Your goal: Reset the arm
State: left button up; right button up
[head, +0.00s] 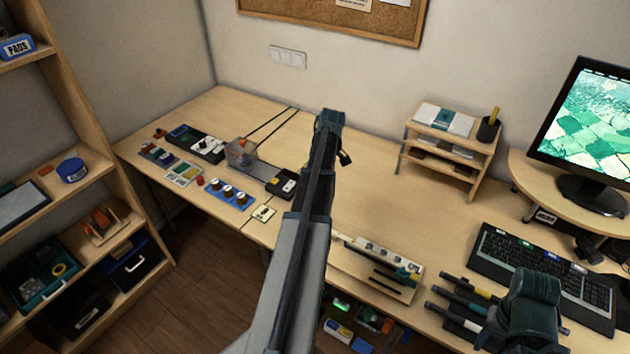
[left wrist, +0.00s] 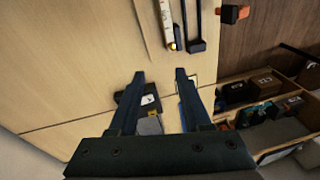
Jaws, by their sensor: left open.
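My left arm rises through the middle of the head view, its grey link leading into a dark upper link over the desk. My left gripper (left wrist: 160,74) is open in the left wrist view, two dark fingers apart with nothing held. Beyond and between the fingers the wood desk shows, with a dark module with a white label (left wrist: 150,99) near the left finger. In the head view the wrist hides most of the gripper. A black box with a white face (head: 283,183) lies left of my arm.
A clear box (head: 240,153), a blue strip with knobs (head: 228,193) and small modules lie left of my arm. A tray of long tools (head: 375,268) lies to its right, beside a keyboard (head: 545,270) and a monitor (head: 590,120). The desk behind this tray is clear.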

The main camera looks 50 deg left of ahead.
pick_arm(q)
jog(key=shift+w+r, duration=0.1)
jog(key=shift+r, duration=0.4)
jog(key=shift+d, duration=0.1)
jog(key=w+d+m, duration=0.2)
jog(key=d+m, duration=0.8)
jog(key=d, duration=1.6)
jog(key=s+d+m, duration=0.5)
jog(key=d+m, duration=0.1)
jog(key=d, duration=0.6)
jog(key=s+d+m+t, duration=0.1)
jog(key=s+d+m, duration=0.5)
jog(key=d, duration=0.6)
jog(key=shift+s+d+f+m, duration=0.15)
jog(key=shift+s+d+m, duration=0.05)
jog(key=shift+d+m, duration=0.25)
